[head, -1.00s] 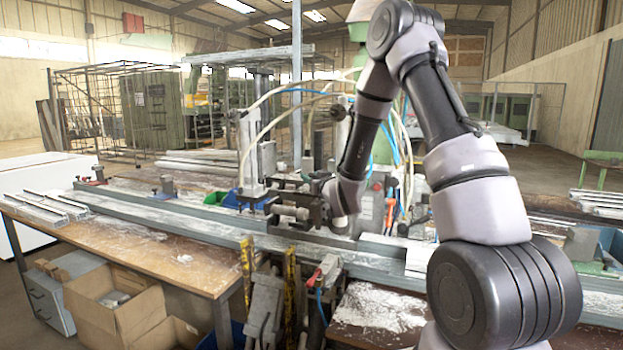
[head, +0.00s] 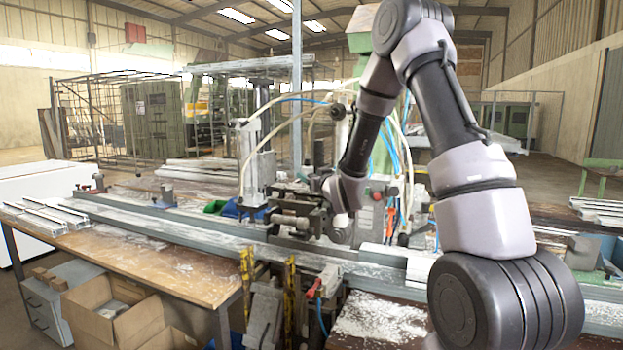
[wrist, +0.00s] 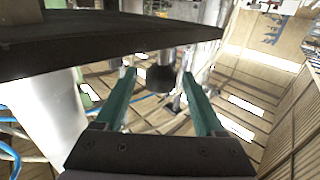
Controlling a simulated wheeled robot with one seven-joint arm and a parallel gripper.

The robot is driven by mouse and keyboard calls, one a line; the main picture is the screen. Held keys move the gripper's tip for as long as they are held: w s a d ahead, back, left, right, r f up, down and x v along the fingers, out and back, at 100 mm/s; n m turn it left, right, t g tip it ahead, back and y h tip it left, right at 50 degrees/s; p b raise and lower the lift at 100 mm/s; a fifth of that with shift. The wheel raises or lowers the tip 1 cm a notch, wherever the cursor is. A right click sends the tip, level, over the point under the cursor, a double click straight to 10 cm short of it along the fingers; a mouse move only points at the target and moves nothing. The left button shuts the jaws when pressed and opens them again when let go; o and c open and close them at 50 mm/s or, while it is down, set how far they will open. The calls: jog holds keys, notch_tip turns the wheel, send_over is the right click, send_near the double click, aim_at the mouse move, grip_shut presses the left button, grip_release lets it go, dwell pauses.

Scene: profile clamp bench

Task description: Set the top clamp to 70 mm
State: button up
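The clamp assembly stands at the middle of the bench in the head view, with a pale upright column (head: 246,160) and a dark block (head: 312,220) low beside it. I cannot tell which part is the top clamp, and no millimetre scale is readable. My gripper (wrist: 160,80) shows in the wrist view with two green fingers apart. A dark round cylinder (wrist: 160,78) shows between or just beyond the fingertips, with a gap on each side. A large dark plate (wrist: 90,40) covers the upper left there. In the head view my wrist is beside the clamp; its fingers are not distinct.
A long metal rail (head: 170,229) runs along the bench. Pale hoses (head: 296,122) and a black knob (head: 337,111) are close to my arm. A wooden tabletop (head: 170,268) is at the front left, above cardboard boxes (head: 112,305). Metal profiles (head: 395,258) lie right of the clamp.

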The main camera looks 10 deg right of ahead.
jog(key=s+d, duration=0.2)
jog(key=s, duration=0.8)
jog(key=shift+s, duration=0.35)
jog(key=s+d+r+m+g+h, duration=0.35)
jog(key=s+d+r+g, duration=0.2)
jog(key=s+r, duration=0.2)
jog(key=s+r+m+g+y, duration=0.1)
jog(key=s+r+g, duration=0.1)
jog(key=s, duration=0.8)
jog(key=s+a+r+m+g+y, duration=0.1)
jog(key=s+r+m+g, duration=0.1)
jog(key=s, duration=0.9)
jog(key=shift+r+g, duration=0.4)
jog(key=shift+g, duration=0.05)
